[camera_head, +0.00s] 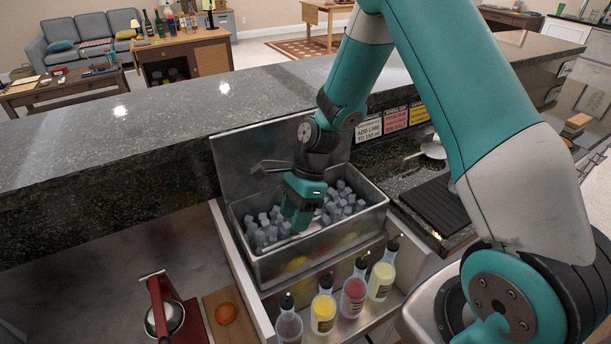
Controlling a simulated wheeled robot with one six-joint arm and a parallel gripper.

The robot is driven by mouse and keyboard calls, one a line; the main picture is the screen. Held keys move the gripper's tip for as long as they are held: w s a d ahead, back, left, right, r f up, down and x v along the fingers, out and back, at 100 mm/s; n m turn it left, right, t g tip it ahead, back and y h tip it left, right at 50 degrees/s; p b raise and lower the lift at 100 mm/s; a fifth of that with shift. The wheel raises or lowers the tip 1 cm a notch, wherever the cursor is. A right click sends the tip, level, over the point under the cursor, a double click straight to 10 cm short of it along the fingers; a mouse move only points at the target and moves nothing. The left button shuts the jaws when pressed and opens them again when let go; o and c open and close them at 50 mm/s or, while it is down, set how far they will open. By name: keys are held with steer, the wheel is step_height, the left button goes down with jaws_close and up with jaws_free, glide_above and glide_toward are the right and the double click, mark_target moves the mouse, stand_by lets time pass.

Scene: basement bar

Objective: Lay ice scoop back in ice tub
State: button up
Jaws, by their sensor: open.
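The ice tub (345,233) is an open, rectangular metal bin with its lid (240,166) raised at the back. It holds many pale grey ice cubes (346,203). My gripper (292,221) points down into the tub, left of its middle, with the fingers low among the cubes. The fingers are open, though the arm and cubes partly hide the gap. A pale, smooth piece (284,229) shows at the fingertips on the ice. It may be the ice scoop, but most of it is hidden and I cannot tell its outline.
Several bottles with dark pourers, one yellow (323,314) and one red (353,297), stand in front of the tub. The raised dark counter (110,155) runs behind. A black mat (436,203) lies right.

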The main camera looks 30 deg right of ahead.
steer(key=v, duration=1.1)
steer(key=s+a+r+n, duration=0.3)
steer(key=s+r+n, duration=0.1)
steer(key=s+n, duration=0.3)
steer(key=s+a+r+n+t, duration=0.1)
steer(key=s+a+r+n, duration=0.3)
steer(key=s+n, duration=0.3)
steer(key=s+a+r+n+t, duration=0.1)
steer(key=s+a+r+n, duration=0.3)
steer(key=s+n, duration=0.3)
steer(key=n, duration=0.4)
steer(key=shift+s+a+r+h, duration=0.2)
steer(key=shift+a+h, duration=0.05)
steer(key=shift+h, duration=0.05)
